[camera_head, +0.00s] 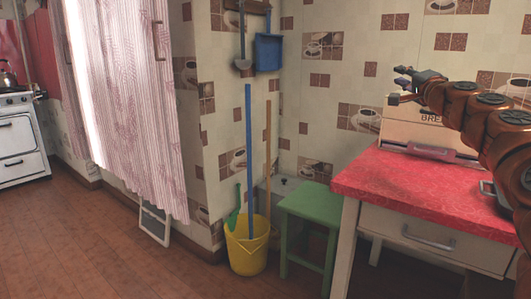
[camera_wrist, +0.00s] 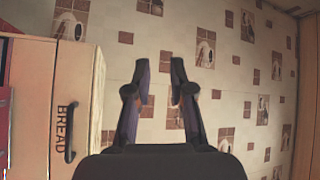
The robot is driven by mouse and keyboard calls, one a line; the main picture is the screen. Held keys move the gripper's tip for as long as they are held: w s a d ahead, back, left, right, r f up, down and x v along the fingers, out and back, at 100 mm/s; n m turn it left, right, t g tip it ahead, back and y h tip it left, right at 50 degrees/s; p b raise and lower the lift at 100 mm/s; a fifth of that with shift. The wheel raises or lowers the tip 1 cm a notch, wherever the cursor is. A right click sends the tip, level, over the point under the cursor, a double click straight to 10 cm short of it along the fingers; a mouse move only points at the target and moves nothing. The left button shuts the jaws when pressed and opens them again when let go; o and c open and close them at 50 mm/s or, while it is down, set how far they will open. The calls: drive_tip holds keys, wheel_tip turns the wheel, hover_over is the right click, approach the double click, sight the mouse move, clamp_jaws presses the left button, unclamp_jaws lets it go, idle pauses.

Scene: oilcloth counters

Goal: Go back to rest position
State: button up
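My gripper (camera_head: 400,84) is at the upper right in the head view, raised above the red counter and beside the wooden bread box (camera_head: 425,130). In the wrist view the two dark fingers (camera_wrist: 161,66) stand apart with only tiled wall seen between them, so the gripper is open and empty. The bread box also shows at the left of the wrist view (camera_wrist: 80,75), with its lettering and dark handle. My arm reaches in from the right edge of the head view and hides part of the box and wall.
The red oilcloth counter (camera_head: 385,182) has a drawer with a metal handle. A green stool (camera_head: 310,205) stands to its left, then a yellow bucket (camera_head: 246,252) holding a blue pole. A blue dustpan (camera_head: 268,52) hangs on the wall. Wooden floor is clear at the left.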

drive_tip(key=s+a+r+n+g+y+p, duration=0.2)
drive_tip(key=a+r+p, duration=0.1)
drive_tip(key=a, duration=0.4)
drive_tip(key=s+a+r+n+g+y+p, duration=0.1)
drive_tip(key=a+r+n+y+p, duration=0.15)
drive_tip(key=a, duration=0.35)
drive_tip(key=s+a+f+n+g+y+p, duration=0.1)
drive_tip(key=s+a+n+g+y+p, duration=0.1)
drive_tip(key=s+a+n+g+p, duration=0.9)
drive_tip(key=s+a+f+m+g+h+p, duration=0.1)
drive_tip(key=s+a+f+h+p, duration=0.15)
drive_tip(key=s+p, duration=0.6)
drive_tip(key=s+a+f+m+g+h+p, duration=0.1)
drive_tip(key=s+a+f+h+p, duration=0.3)
drive_tip(key=s, duration=0.7)
drive_tip(key=s+d+g+p, duration=0.2)
drive_tip(key=s+d+p, duration=0.1)
drive_tip(key=s, duration=0.4)
drive_tip(key=s+d+g+h+p, duration=0.1)
drive_tip(key=s+d+g+p, duration=0.1)
drive_tip(key=s+d+p, duration=0.2)
drive_tip(key=s+d+g+h+p, duration=0.1)
drive_tip(key=s+d+p, duration=0.3)
drive_tip(key=s, duration=0.5)
drive_tip(key=shift+s+d+f+m+g+p, duration=0.15)
drive_tip(key=shift+s+f+m+g+p, duration=0.2)
drive_tip(key=shift+p, duration=0.25)
drive_tip(key=shift+r, duration=0.1)
